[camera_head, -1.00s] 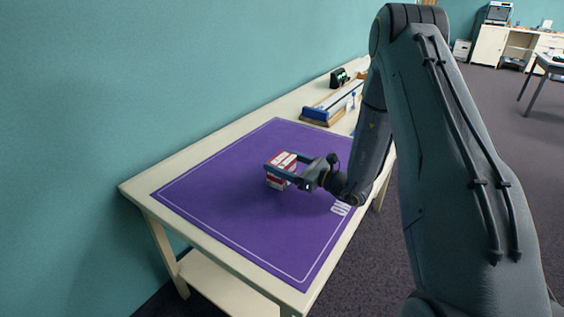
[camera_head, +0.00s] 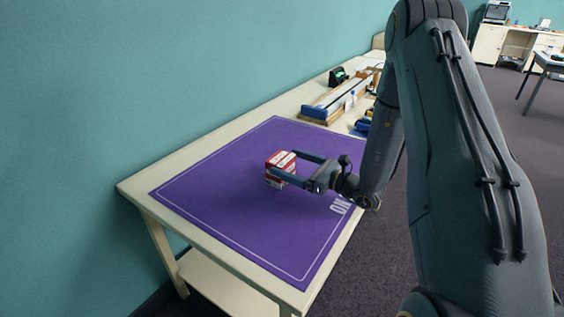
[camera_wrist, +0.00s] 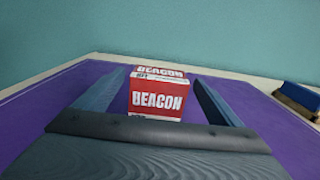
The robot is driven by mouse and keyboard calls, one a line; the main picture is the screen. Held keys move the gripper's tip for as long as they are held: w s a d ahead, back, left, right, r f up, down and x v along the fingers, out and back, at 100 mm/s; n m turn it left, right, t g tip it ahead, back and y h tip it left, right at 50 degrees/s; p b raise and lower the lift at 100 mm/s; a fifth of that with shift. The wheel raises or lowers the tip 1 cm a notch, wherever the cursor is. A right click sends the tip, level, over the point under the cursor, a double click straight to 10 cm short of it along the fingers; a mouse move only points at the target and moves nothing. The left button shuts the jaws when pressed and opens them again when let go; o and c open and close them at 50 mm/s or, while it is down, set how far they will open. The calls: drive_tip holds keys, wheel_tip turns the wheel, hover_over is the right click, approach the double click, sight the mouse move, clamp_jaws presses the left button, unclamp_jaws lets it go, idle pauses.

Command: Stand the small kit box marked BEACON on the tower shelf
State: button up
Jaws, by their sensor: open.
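The red and white kit box marked BEACON (camera_head: 279,167) stands upright on the purple mat (camera_head: 220,205) on the table. It also shows in the wrist view (camera_wrist: 158,98), its lettered front facing the camera. My gripper (camera_head: 287,164) is open at the box. In the wrist view (camera_wrist: 160,92) its two fingers reach forward on either side of the box's near part, with gaps visible on both sides. No tower shelf can be made out in these views.
A wooden-and-blue track-like item (camera_head: 333,100) and a small dark device with a green display (camera_head: 337,77) stand at the table's far end. A teal wall (camera_head: 130,80) borders the table's left side. Much of the mat is clear.

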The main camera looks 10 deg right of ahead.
drive_tip(key=b+v, duration=0.1)
drive_tip(key=v, duration=0.7)
drive_tip(key=s+a+r+n+g+h, duration=0.1)
drive_tip(key=s+a+n+g, duration=0.55)
drive_tip(key=s, duration=0.25)
drive_tip(key=s+a+r+n+g, duration=0.2)
drive_tip(key=s+a+n+g, duration=0.45)
drive_tip(key=s, duration=0.25)
drive_tip(key=s+d+r+n+h, duration=0.1)
drive_tip(key=s+d+n+h, duration=0.7)
drive_tip(key=d+n+h, duration=0.2)
drive_tip(key=n+h, duration=0.1)
drive_tip(key=n, duration=0.1)
drive_tip(key=shift+r+n, duration=0.3)
drive_tip(key=shift+o, duration=0.4)
drive_tip(key=shift+w+d+r+n+h, duration=0.15)
drive_tip(key=shift+d+r+n+h, duration=0.1)
drive_tip(key=shift+n+h, duration=0.15)
